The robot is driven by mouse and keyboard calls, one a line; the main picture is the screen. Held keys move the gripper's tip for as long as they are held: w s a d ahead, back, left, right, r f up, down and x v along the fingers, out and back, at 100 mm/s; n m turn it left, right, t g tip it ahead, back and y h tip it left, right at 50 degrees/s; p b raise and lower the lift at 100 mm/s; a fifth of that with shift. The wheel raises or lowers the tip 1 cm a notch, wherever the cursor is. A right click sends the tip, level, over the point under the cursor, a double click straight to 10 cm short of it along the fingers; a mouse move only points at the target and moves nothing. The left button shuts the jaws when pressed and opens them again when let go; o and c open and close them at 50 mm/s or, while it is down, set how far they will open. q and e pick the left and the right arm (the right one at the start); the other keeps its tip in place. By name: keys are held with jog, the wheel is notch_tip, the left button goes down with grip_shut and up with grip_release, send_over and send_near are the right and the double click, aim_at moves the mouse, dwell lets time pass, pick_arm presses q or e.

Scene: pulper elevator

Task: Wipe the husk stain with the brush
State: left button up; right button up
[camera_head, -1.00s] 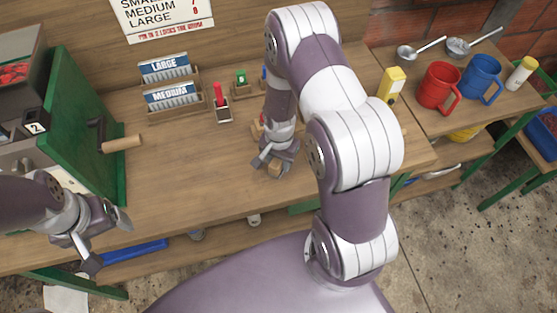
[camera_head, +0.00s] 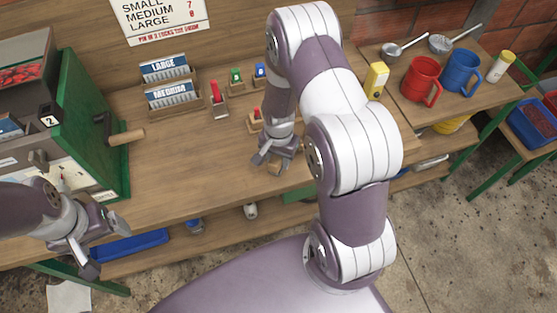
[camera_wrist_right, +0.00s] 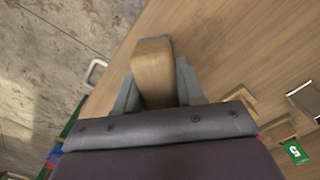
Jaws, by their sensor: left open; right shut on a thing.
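My right gripper (camera_head: 272,165) is low over the middle of the wooden bench (camera_head: 200,178). It is shut on a wooden block-like piece, which I take to be the brush (camera_wrist_right: 153,72). In the right wrist view the piece stands between the two fingers; its bristles are not visible. I cannot tell if it touches the bench. A faint darker patch (camera_wrist_right: 208,35) on the wood may be the husk stain; I cannot pick it out in the head view. My left gripper (camera_head: 92,245) is open and empty, in front of the bench at the left.
A green machine with a wooden crank handle (camera_head: 126,137) stands at the left. Card holders (camera_head: 172,98) and small coloured markers (camera_head: 216,95) line the back. A yellow bottle (camera_head: 376,80), a red mug (camera_head: 422,82) and a blue mug (camera_head: 461,74) stand at the right.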

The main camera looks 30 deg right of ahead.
jog(key=shift+s+r+p, duration=0.1)
jog(key=shift+r+p, duration=1.25)
jog(key=shift+r, duration=0.65)
jog(key=shift+f, duration=0.1)
